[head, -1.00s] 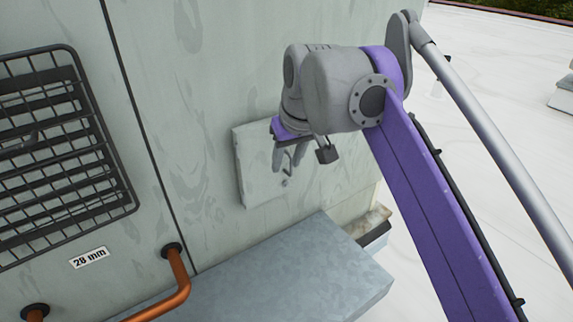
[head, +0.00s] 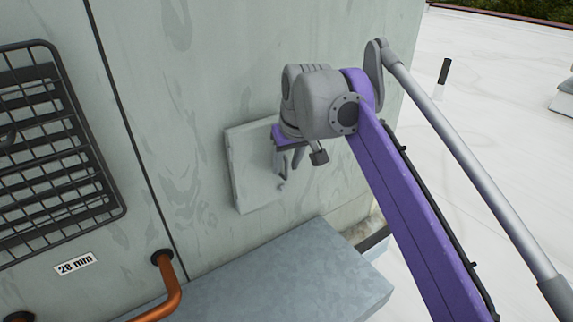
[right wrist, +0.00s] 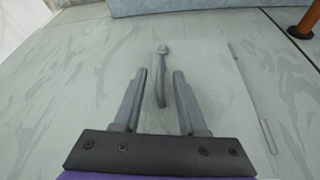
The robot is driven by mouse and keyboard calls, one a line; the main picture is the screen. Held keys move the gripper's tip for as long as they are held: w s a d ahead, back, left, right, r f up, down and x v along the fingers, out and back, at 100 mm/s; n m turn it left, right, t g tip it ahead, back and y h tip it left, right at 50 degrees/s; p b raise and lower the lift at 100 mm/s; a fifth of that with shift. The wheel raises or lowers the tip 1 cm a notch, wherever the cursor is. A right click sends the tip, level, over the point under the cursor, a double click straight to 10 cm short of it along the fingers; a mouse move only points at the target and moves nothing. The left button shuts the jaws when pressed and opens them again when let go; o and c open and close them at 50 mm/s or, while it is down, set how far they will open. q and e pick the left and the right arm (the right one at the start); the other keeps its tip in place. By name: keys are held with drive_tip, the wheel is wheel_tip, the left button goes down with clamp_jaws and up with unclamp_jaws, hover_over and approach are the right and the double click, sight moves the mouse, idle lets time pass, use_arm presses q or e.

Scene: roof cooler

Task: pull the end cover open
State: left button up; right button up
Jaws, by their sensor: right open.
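The end cover (head: 246,172) is a pale, square panel on the green-grey cooler wall, and it looks shut. A small grey handle (head: 283,184) is at its right side. My right gripper (head: 290,164) is open in front of the cover and partly hides it. In the right wrist view, the cover (right wrist: 215,85) fills the middle, and the handle (right wrist: 161,80) shows between the two open fingers (right wrist: 160,74). I cannot tell whether the fingers reach around it in depth. My left gripper is not in view.
A grey metal ledge (head: 270,285) juts out below the cover. A copper pipe (head: 170,290) and a dark wire grille (head: 55,150) are at the left, with a "28 mm" label (head: 75,263). The white roof (head: 500,130) at the right is mostly open.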

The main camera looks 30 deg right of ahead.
drive_tip(key=shift+f, duration=0.1)
clamp_jaws()
idle(1.4)
